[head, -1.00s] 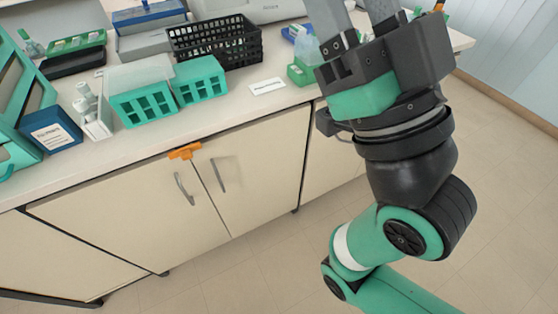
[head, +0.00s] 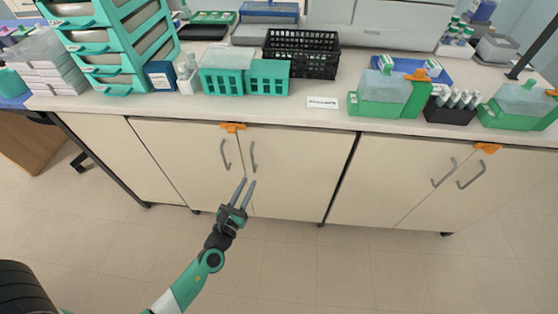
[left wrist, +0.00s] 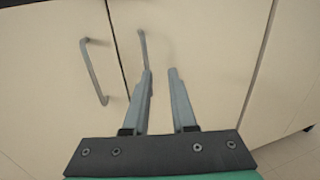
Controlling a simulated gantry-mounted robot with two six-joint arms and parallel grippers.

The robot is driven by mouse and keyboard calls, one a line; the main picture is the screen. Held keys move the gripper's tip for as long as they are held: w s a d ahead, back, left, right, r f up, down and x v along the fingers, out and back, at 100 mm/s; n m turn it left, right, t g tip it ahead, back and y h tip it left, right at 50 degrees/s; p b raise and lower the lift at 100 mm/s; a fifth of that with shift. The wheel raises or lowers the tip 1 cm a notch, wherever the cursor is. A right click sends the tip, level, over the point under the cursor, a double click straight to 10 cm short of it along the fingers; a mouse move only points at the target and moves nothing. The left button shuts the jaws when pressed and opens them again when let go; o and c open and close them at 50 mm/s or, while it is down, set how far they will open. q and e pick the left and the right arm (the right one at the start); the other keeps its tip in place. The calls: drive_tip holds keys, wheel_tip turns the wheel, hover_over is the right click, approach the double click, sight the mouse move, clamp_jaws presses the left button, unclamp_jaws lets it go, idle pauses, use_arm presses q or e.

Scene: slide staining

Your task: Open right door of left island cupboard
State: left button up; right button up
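The left island cupboard has two cream doors that look closed. Its right door (head: 300,175) has a vertical grey handle (head: 253,156) near the seam. The left door (head: 190,155) has a matching handle (head: 226,153). My left gripper (head: 246,181) is open and empty, its fingers pointing up just below the right door's handle. In the left wrist view the right handle (left wrist: 142,45) runs down to the left fingertip of my gripper (left wrist: 160,72); I cannot tell whether they touch. The left handle (left wrist: 93,72) is further left. My right gripper is not in view.
An orange piece (head: 232,127) sits at the top of the door seam. The counter above holds teal racks (head: 268,78), a black basket (head: 302,52) and green trays (head: 385,95). Another cupboard (head: 385,175) stands to the right. The floor in front is clear.

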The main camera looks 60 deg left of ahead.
use_arm(q)
drive_tip(key=s+a, duration=0.1)
drive_tip(key=s, duration=0.1)
drive_tip(key=b, duration=0.1)
hover_over(254, 171)
drive_tip(key=shift+w+a+f+g+y, duration=0.2)
drive_tip(key=shift+a+f+g+y, duration=0.1)
drive_tip(key=shift+g, duration=0.1)
drive_tip(key=shift+c, duration=0.2)
clamp_jaws()
idle(1.1)
